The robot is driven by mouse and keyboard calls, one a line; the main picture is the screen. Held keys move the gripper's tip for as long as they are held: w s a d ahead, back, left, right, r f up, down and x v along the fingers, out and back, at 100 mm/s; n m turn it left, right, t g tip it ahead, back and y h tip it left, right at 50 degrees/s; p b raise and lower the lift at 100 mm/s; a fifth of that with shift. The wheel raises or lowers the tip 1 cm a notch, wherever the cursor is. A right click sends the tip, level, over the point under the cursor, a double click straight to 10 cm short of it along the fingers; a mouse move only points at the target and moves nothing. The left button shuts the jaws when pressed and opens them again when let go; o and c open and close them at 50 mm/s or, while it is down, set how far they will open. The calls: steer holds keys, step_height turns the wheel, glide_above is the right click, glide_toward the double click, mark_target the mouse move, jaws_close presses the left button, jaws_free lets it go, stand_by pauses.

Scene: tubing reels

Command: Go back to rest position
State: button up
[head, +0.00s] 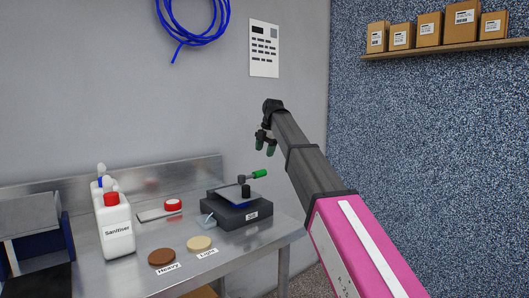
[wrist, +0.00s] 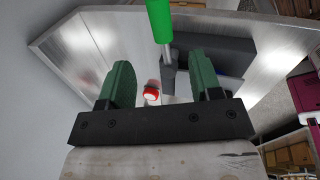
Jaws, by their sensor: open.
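My gripper (head: 266,142) is in the air above the back right of the steel bench, near the wall. Its two green fingers stand apart with nothing between them, as the wrist view shows (wrist: 165,85). Below it, a dark device (head: 238,212) with a metal plate and a lever with a green handle (head: 260,173) sits on the bench. In the wrist view the green handle (wrist: 160,18) shows at the top, beyond the fingers and apart from them. My arm reaches up from the lower right.
The steel bench (head: 281,247) holds a Sanitiser bottle (head: 117,228), a red-capped item (head: 173,205), a brown disc (head: 162,257) and a cream disc (head: 199,243). Blue tubing (head: 195,38) hangs on the wall. A shelf (head: 440,50) carries several boxes. Space around my gripper is clear.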

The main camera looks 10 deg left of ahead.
steer(key=s+d+f+m, duration=0.2)
steer(key=d+f+m, duration=0.35)
steer(key=f, duration=0.55)
steer(key=s+d+f+m+h, duration=0.15)
steer(key=d+f+m, duration=0.25)
steer(key=d+f, duration=0.5)
steer(key=s+d+f+m, duration=0.3)
steer(key=d+f+m, duration=0.2)
steer(key=f, duration=0.8)
steer(key=s+d+f+m+g, duration=0.1)
steer(key=s+d+f+m, duration=0.6)
steer(key=s+f, duration=0.3)
steer(key=s+d+f+m, duration=0.7)
steer(key=s+d+f, duration=0.2)
steer(key=s+f, duration=0.1)
steer(key=shift+s+d+f+g+h, duration=0.25)
steer(key=shift+f+g+h, duration=0.2)
steer(key=shift+f, duration=0.35)
steer(key=shift+a+m, duration=0.15)
steer(key=shift+m, duration=0.1)
